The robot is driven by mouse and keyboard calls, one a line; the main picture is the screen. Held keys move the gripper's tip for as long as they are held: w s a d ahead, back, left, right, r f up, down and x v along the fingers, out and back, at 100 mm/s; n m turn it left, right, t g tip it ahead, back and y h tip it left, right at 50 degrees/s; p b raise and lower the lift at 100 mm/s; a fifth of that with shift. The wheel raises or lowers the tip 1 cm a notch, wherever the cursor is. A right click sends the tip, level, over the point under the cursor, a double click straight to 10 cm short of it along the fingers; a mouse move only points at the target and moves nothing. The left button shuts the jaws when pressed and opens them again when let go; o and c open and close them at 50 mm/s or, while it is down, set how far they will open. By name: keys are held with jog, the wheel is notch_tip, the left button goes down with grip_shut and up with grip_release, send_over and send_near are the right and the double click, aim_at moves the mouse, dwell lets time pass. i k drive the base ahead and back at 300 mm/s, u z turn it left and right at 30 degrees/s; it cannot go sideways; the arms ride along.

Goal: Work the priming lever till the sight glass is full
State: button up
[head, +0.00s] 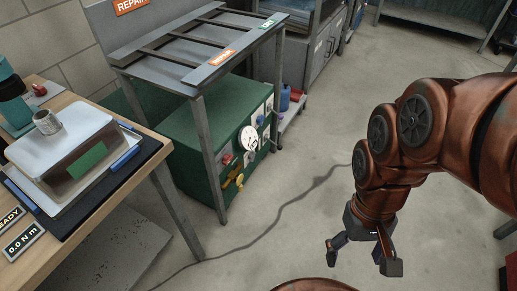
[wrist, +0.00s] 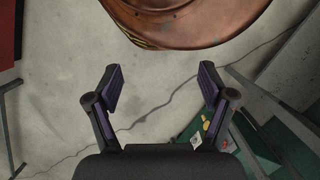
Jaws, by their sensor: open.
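A green cabinet (head: 185,135) stands under a grey rack in the head view. Its front panel carries a round white dial (head: 248,138), a red knob (head: 227,159) and a yellow fitting (head: 239,181). I cannot tell which part is the priming lever, and no sight glass can be made out for sure. My gripper (head: 361,262) is open and empty above the floor, to the right of the cabinet and apart from it. In the wrist view my gripper (wrist: 160,78) has bare floor between its fingers; part of the green cabinet (wrist: 245,140) shows at lower right.
The grey rack (head: 205,45) stands over the cabinet on metal legs. A wooden bench (head: 165,150) with a scale (head: 75,150) is at left. A dark cable (head: 270,228) lies on the floor. Open floor (head: 290,185) lies between cabinet and gripper.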

aim_at(280, 147)
jog(key=z, duration=1.6)
jog(key=i, duration=1.7)
jog(key=u, duration=4.6)
